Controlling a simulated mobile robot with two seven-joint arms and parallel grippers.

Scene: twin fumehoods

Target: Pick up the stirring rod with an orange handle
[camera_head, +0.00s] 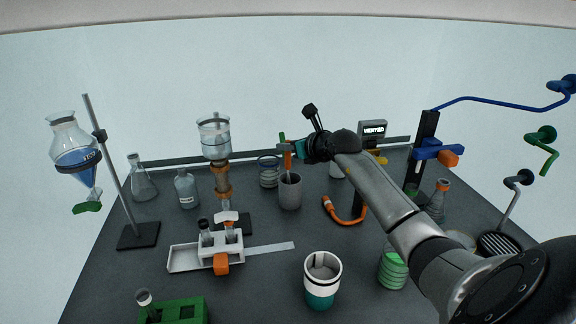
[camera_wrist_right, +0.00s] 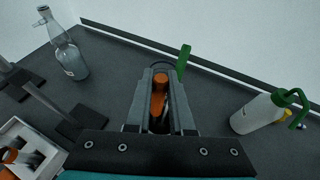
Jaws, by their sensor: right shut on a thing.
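The stirring rod with an orange handle (camera_head: 287,161) stands in a grey cup (camera_head: 290,192) at the middle back of the bench. My right gripper (camera_head: 287,147) reaches in from the right above the cup and is shut on the orange handle. In the right wrist view the orange handle (camera_wrist_right: 161,84) shows between the two fingers of the gripper (camera_wrist_right: 160,98). The rod's lower end is hidden in the cup. A green-handled rod (camera_wrist_right: 184,62) stands close beside the fingers. My left gripper is not in view.
A glass column on a stand (camera_head: 214,140) is left of the cup, and a coiled item (camera_head: 268,172) is just behind it. An orange hose (camera_head: 345,217) lies to the right. A white and teal cup (camera_head: 322,280) stands in front. Bare bench lies between.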

